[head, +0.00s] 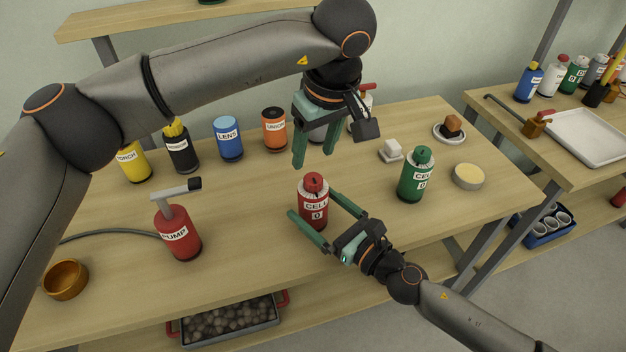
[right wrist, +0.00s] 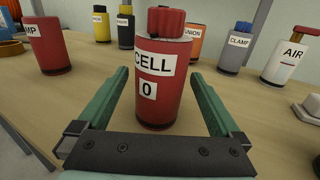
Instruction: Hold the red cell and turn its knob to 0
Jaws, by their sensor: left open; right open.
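The red cell (head: 313,208) stands upright on the table, labelled "CELL" and "0", with a red knob (head: 314,183) on top. My right gripper (head: 311,214) is open, with its green fingers on either side of the red cell's lower body. In the right wrist view the red cell (right wrist: 156,85) stands between the two fingers, with gaps on both sides, and its knob (right wrist: 166,22) shows at the top. My left gripper (head: 314,158) is open, pointing down above and behind the red cell, apart from the knob.
A green cell (head: 411,178) stands to the right, near a round cream-topped tin (head: 468,177). The red pump (head: 178,234) stands to the left with a hose. A row of bottles, including the blue lens bottle (head: 228,139), lines the back. The table's front between pump and cell is clear.

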